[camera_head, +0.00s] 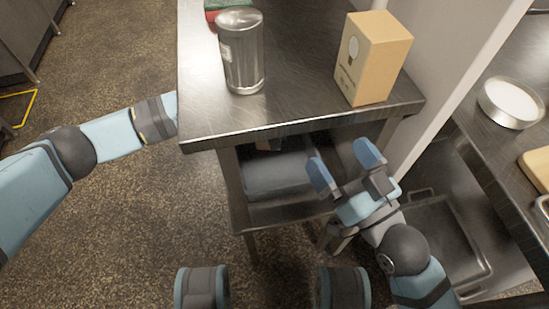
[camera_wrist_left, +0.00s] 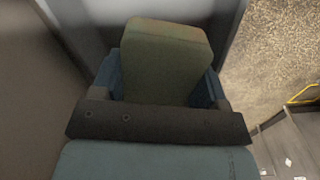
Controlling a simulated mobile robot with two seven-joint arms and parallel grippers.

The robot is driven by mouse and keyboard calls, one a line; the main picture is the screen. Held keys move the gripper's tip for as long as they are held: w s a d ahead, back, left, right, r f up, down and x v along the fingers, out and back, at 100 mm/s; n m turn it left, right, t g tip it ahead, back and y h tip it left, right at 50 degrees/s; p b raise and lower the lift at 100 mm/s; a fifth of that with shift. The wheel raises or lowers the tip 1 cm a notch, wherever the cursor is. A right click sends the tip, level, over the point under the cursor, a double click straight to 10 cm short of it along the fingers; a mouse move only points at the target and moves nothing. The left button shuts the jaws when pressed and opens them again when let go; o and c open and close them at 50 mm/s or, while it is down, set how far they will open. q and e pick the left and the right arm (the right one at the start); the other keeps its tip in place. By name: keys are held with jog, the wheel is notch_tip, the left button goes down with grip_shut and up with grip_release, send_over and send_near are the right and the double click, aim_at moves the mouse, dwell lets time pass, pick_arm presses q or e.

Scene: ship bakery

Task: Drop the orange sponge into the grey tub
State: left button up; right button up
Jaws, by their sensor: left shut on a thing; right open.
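My left gripper (camera_wrist_left: 160,85) is shut on a block-shaped sponge (camera_wrist_left: 165,48), which looks dull olive-brown in the shade, so its orange colour cannot be confirmed. In the head view my left arm reaches behind the table's left edge, and its gripper and the sponge are hidden there. A grey tub-like thing (camera_head: 277,176) sits on the shelf under the table. Grey surfaces show beyond the sponge in the left wrist view; I cannot tell whether they are the tub. My right gripper (camera_head: 344,175) is open and empty in front of the table.
The metal table (camera_head: 290,100) carries a metal canister (camera_head: 242,55), a cardboard box with a bulb picture (camera_head: 372,58) and a red-and-green item (camera_head: 226,8). A round pan (camera_head: 511,103) stands on the right counter. The floor left of the table is clear.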

pick_arm(q)
notch_tip(320, 180, down, 5)
jog(key=b, duration=0.6)
jog(key=shift+f+b, duration=0.45)
jog(key=shift+b, duration=0.05)
pick_arm(e)
notch_tip(320, 180, down, 9)
jog(key=n+g, duration=0.1)
jog(key=g, duration=0.2)
jog(key=shift+w+a+n, duration=0.2)
jog(key=shift+w+n, duration=0.1)
jog(key=shift+w, duration=0.15)
pick_arm(q)
jog(key=o, duration=0.9)
notch_tip(320, 180, up, 7)
jog(key=p, duration=0.3)
jog(key=shift+f, duration=0.15)
jog(key=shift+r+p, duration=0.4)
jog(key=shift+r, duration=0.05)
pick_arm(e)
jog(key=r, duration=0.2)
jog(key=r+m+t, duration=0.1)
jog(key=shift+s+r, duration=0.25)
jog(key=shift+r, duration=0.1)
